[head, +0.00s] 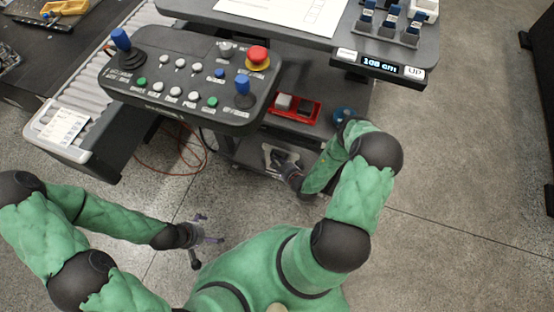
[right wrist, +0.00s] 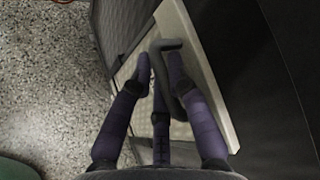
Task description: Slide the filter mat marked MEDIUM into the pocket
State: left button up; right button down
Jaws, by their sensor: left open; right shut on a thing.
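My right gripper (head: 283,160) is low at the lower shelf of the cart, in front of a pale panel. In the right wrist view its purple fingers (right wrist: 160,85) are closed around a dark, curved, handle-like piece (right wrist: 166,46). Behind the fingers is a pale, framed panel (right wrist: 198,45); I cannot tell whether it is the filter mat or part of the pocket. No MEDIUM mark can be read in either view. My left gripper (head: 206,238) is open and empty over the bare floor, with its fingers spread.
A control panel (head: 165,103) with joysticks and a red stop button overhangs at the upper left. A red tray (head: 290,108) sits on a shelf beside my right arm. A desk edge with a "108 cm" display (head: 381,65) is above. Open floor (head: 450,200) lies to the right.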

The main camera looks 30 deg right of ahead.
jog(key=shift+f, duration=0.15)
jog(key=shift+f+b, duration=0.6)
jog(key=shift+f, duration=0.55)
jog(key=c, duration=1.1)
grip_release()
jog(key=shift+s, duration=0.1)
jog(key=v, duration=1.2)
